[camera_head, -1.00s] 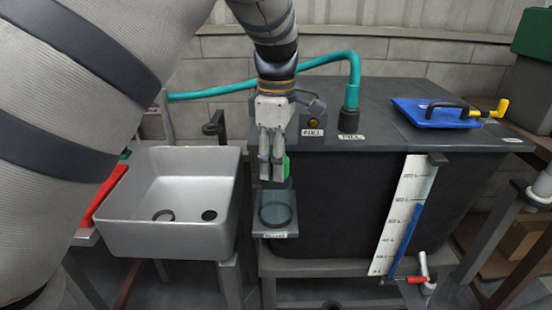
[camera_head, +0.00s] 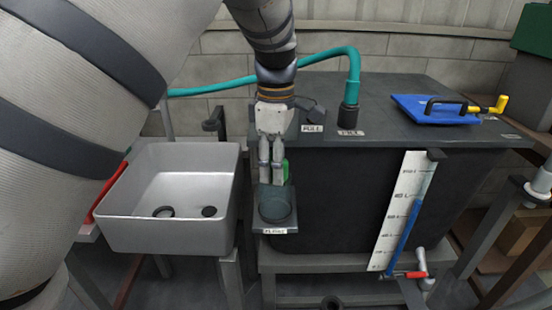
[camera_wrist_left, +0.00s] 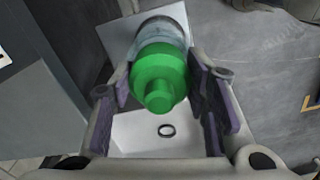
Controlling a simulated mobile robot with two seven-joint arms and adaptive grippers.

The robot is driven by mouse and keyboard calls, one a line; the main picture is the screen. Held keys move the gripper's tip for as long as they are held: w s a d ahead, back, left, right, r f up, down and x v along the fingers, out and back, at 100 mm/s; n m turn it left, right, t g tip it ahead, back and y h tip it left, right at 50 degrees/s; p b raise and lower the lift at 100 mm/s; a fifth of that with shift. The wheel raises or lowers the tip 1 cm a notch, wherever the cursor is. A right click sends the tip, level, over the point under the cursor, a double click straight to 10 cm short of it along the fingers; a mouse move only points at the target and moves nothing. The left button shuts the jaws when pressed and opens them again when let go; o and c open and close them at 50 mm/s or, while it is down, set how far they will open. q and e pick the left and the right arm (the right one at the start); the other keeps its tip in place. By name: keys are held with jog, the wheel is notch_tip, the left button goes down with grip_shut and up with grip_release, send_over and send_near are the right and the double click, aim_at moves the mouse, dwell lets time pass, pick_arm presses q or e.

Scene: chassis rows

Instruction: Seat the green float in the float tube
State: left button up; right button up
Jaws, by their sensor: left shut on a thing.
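My left gripper (camera_head: 271,183) is shut on the green float (camera_wrist_left: 160,76), which fills the space between its fingers in the left wrist view. In the head view only a green strip of the float (camera_head: 286,170) shows beside the fingers. The float tube (camera_head: 275,206) is a short, clear, dark-tinted cylinder on a grey bracket at the tank's front left. The fingertips are at its upper rim. In the wrist view the clear tube (camera_wrist_left: 162,24) shows just beyond the float. I cannot tell whether the float is inside its mouth. My right gripper is not in view.
A grey sink (camera_head: 168,232) stands left of the tube, with two dark round shapes in its basin. The dark tank (camera_head: 340,205) stands behind and to the right. A teal hose (camera_head: 330,57) rises over its top. A blue handled plate (camera_head: 434,112) lies at the top right.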

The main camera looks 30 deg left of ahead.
pick_arm(q)
jog(key=shift+s+f, duration=0.1)
jog(key=shift+f, duration=0.65)
jog(key=o, duration=1.2)
jog(key=shift+f, duration=0.1)
jog(key=shift+r, duration=0.25)
jog(key=shift+r, duration=0.15)
notch_tip(320, 180, up, 12)
jog(key=shift+f, duration=0.15)
